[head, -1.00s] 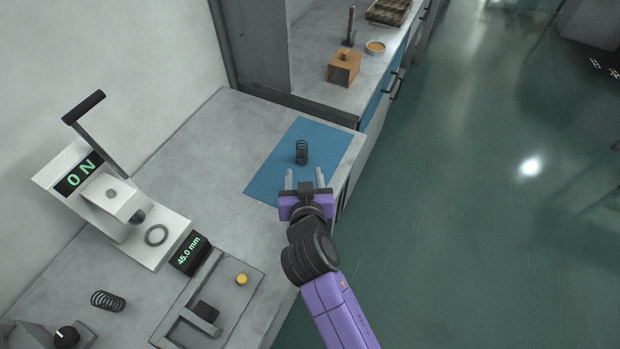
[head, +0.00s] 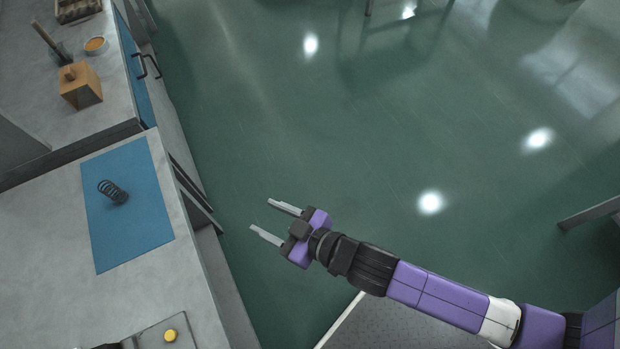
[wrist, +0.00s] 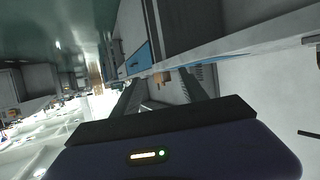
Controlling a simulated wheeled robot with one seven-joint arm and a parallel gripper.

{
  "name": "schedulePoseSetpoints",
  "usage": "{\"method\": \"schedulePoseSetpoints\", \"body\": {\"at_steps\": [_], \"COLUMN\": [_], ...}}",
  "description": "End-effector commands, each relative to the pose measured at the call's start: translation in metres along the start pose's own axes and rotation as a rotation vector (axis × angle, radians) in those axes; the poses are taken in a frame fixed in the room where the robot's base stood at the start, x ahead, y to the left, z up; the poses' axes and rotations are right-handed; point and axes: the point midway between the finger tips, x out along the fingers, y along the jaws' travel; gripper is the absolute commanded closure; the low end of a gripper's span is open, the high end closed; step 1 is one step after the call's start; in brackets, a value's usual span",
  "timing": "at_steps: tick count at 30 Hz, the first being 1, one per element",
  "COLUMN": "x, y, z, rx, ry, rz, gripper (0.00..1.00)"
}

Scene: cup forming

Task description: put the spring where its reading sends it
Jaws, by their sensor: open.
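My gripper (head: 266,221) is open and empty, out over the green floor to the right of the bench edge. Its fingers point left, toward the bench, apart from the spring. In the wrist view the two fingers (wrist: 165,98) are spread with nothing between them. The tester with its reading display is out of the head view now.
A yellow button (head: 170,336) on a grey plate shows at the bottom left. The floor to the right is mostly clear.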

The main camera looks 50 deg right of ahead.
Motion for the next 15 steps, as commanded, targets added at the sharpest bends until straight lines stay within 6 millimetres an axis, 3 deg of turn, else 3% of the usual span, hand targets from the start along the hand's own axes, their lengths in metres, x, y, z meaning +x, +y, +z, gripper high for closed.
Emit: {"method": "schedulePoseSetpoints", "body": {"at_steps": [1,5,9,15], "x": [-0.027,-0.086,-0.147,-0.213], "y": [0.008,0.018,0.025,0.030], "z": [0.006,0.006,-0.007,-0.037], "rx": [0.007,0.026,0.052,0.089], "ry": [-0.002,0.015,0.040,0.075], "rz": [0.010,0.032,0.072,0.145], "gripper": [0.49,0.49,0.49,0.49]}}
